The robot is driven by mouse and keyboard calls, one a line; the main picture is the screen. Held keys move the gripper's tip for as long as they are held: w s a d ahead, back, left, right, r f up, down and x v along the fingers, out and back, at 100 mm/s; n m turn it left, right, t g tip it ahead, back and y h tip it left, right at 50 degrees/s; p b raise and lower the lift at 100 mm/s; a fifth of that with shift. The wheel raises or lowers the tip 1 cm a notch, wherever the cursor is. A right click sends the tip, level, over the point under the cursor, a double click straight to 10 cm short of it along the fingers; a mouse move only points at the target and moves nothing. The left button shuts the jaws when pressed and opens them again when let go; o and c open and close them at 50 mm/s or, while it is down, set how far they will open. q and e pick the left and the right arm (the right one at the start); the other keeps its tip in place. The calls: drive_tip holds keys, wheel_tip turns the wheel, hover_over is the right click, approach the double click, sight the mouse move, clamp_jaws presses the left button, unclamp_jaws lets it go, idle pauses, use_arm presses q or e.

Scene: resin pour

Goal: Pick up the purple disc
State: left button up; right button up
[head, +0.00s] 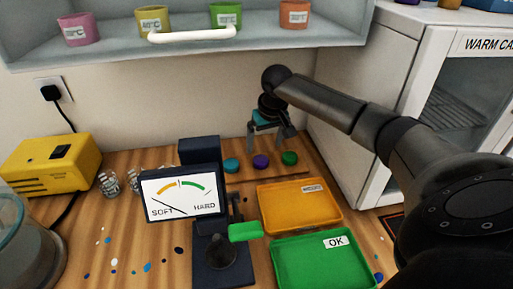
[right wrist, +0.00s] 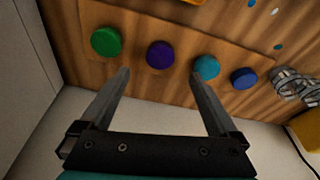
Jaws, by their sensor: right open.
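The purple disc (head: 261,161) lies on a wooden board at the back of the table, between a teal disc (head: 231,165) and a green disc (head: 289,158). In the right wrist view the purple disc (right wrist: 160,55) sits ahead of the fingertips, roughly between their lines, with the green disc (right wrist: 106,41) to its left and the teal disc (right wrist: 206,67) to its right. My right gripper (head: 270,142) is open and empty, above and behind the discs near the wall; its fingers also show in the right wrist view (right wrist: 160,85). My left gripper is out of view.
A blue disc (right wrist: 244,78) lies beyond the teal one. A hardness gauge (head: 181,194) stands left of the orange tray (head: 300,204) and green OK tray (head: 312,262). The shelf (head: 200,50) overhangs the back. A white cabinet (head: 365,100) bounds the right side.

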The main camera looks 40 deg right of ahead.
sight(261, 159)
drive_tip(key=shift+w+d+f, duration=0.1)
drive_tip(key=shift+w+f, duration=0.1)
drive_tip(key=shift+w, duration=0.05)
drive_tip(key=shift+w+f, duration=0.1)
drive_tip(key=shift+f, duration=0.3)
drive_tip(key=shift+f+b, duration=0.35)
drive_tip(key=shift+f, duration=0.5)
drive_tip(key=b+x, duration=0.1)
drive_tip(key=x, duration=0.3)
drive_tip(key=shift+w+f, duration=0.1)
drive_tip(key=shift+f, duration=0.1)
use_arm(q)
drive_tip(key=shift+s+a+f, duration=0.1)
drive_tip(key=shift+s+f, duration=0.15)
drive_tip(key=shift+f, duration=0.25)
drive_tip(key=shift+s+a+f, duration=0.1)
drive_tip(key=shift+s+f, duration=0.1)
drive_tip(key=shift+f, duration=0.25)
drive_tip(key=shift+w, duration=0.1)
use_arm(e)
drive_tip(key=shift+c, duration=1.3)
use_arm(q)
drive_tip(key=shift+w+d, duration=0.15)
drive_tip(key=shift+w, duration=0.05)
use_arm(e)
drive_tip(key=c, duration=1.2)
